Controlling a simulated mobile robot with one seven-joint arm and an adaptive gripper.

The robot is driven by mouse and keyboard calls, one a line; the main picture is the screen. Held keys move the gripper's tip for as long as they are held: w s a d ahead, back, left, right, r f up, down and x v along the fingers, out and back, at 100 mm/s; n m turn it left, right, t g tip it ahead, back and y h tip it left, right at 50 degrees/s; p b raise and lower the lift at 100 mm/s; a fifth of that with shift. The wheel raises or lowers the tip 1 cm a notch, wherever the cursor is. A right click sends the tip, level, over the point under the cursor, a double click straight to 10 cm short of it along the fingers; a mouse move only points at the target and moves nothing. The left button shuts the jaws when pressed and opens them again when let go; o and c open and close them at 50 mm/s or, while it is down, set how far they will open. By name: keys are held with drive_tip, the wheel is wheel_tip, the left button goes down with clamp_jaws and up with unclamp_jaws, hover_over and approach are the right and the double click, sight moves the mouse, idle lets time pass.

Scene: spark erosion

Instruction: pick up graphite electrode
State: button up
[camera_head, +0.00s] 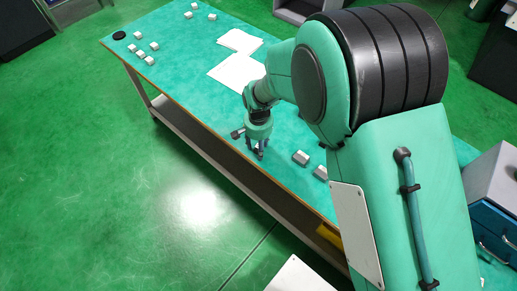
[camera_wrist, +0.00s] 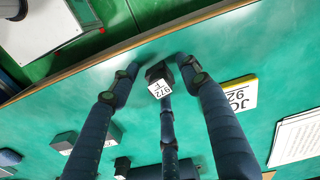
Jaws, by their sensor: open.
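A small dark block with a white label reading "972 F" (camera_wrist: 159,70), which looks like the graphite electrode, sits on the green table top near its edge in the wrist view. My gripper (camera_wrist: 157,78) has its dark fingers spread around this block, with fingertips to its left and right and a thinner finger below it in the picture. I cannot tell whether any finger touches it. In the head view my gripper (camera_head: 259,153) points down at the table's near edge, and the block there is hidden or too small to make out.
The long green table (camera_head: 185,50) holds grey blocks (camera_head: 301,158) right of my gripper, white papers (camera_head: 236,72) behind it and several small pale blocks (camera_head: 139,52) at the far end. A yellow-edged label card (camera_wrist: 240,94) lies right of the fingers in the wrist view.

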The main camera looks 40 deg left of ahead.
clamp_jaws()
drive_tip(key=shift+r, duration=0.15)
drive_tip(key=shift+r+p, duration=0.3)
drive_tip(key=shift+r, duration=0.25)
wheel_tip(320, 180, up, 2)
drive_tip(key=shift+r+p, duration=0.1)
drive_tip(key=shift+p, duration=0.3)
drive_tip(key=s+d+r+p, duration=0.1)
drive_tip(key=s+d+p, duration=0.1)
drive_tip(key=s+d, duration=0.7)
drive_tip(key=d, duration=0.4)
drive_tip(key=shift+r+p, duration=0.2)
drive_tip(key=shift+p, duration=0.15)
drive_tip(key=shift+d, duration=0.1)
